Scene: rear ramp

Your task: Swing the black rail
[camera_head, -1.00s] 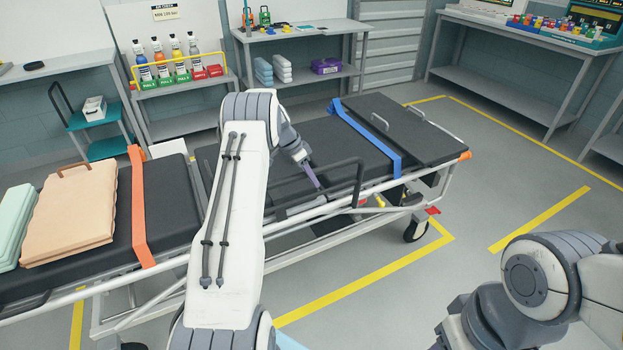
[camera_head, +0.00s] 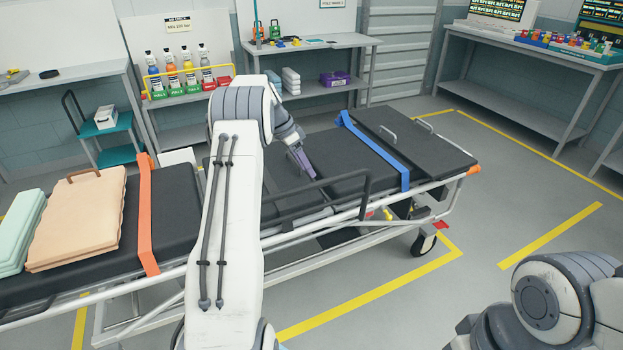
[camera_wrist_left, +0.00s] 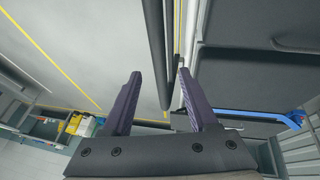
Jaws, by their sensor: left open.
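The black rail (camera_head: 341,179) runs along the near side of the stretcher (camera_head: 185,205), standing up above its edge. My left gripper (camera_head: 306,168) reaches over the stretcher from the left, its purple fingers pointing down by the rail's top bar. In the left wrist view the fingers (camera_wrist_left: 160,74) are apart, and the dark bar of the rail (camera_wrist_left: 155,40) lies in line with the gap between them. I cannot tell whether either finger touches it. My own left arm hides part of the stretcher and the rail's left end. My right gripper is out of view; only its arm shows at lower right.
A blue strap (camera_head: 375,150) and an orange strap (camera_head: 145,215) cross the stretcher. A folded peach blanket (camera_head: 78,222) lies at its left. A shelf with bottles (camera_head: 185,85) and grey benches (camera_head: 530,55) stand behind. The floor at right is clear, with yellow lines.

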